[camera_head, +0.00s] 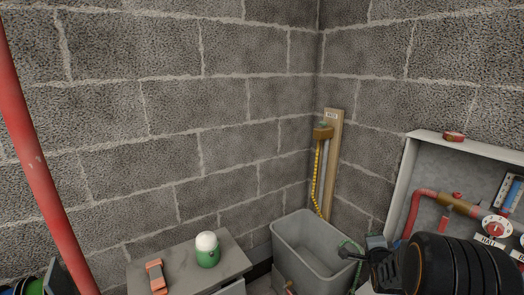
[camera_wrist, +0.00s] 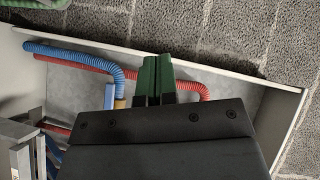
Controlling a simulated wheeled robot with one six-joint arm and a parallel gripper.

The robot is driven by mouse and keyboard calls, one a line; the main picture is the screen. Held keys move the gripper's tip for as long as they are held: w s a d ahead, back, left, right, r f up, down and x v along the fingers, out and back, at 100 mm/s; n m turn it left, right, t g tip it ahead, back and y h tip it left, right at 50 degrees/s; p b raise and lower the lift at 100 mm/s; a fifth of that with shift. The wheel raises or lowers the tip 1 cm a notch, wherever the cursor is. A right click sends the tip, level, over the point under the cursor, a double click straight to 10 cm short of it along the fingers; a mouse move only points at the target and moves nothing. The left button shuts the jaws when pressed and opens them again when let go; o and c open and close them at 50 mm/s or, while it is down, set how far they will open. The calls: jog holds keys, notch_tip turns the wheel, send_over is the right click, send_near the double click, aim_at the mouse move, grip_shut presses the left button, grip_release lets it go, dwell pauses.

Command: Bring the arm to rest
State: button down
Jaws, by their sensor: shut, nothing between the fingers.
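My gripper (camera_wrist: 153,76) shows in the wrist view as two green fingers side by side, pressed together with nothing between them. Behind the fingers is the dark body of the gripper. In the wrist view the fingers lie in front of the open grey wall box, with red and blue pipes beyond. In the head view my arm reaches in from the lower right, in front of the box's lower left corner. The gripper's end there is dark and small, near the right rim of a grey bin (camera_head: 288,252).
The wall box (camera_head: 408,180) holds a red pipe (camera_head: 415,210) and a gauge (camera_head: 497,227). A red object (camera_head: 453,136) sits on its top. A low cabinet (camera_head: 222,253) bears a green-and-white jar (camera_head: 207,250) and an orange tool (camera_head: 156,277). A wooden board (camera_head: 335,150) stands in the corner.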

jog(key=s+a+r+n+g+y+p, duration=0.1)
jog(key=s+a+r+n+p, duration=0.15)
jog(key=r, duration=0.35)
jog(key=s+a+r+n+g+p, duration=0.1)
jog(key=a+r+n+g+p, duration=0.1)
jog(key=a+r+p, duration=0.3)
jog(key=s+a+r+n+g+y+p, duration=0.1)
jog(key=s+a+r+n+g+p, duration=0.3)
jog(key=s+a+r+n+p, duration=0.2)
jog(key=s+a+r+n+g+y+p, duration=0.2)
jog(key=s+a+r+n+g+p, duration=0.2)
jog(key=s+r+p, duration=0.6)
jog(key=s+a+r+n, duration=0.2)
jog(key=s+r+n, duration=0.1)
jog(key=s, duration=0.3)
jog(key=shift+a+r+g+p, duration=0.25)
jog(key=shift+r+g+p, duration=0.05)
jog(key=shift+r+g, duration=0.15)
jog(key=shift+s, duration=0.1)
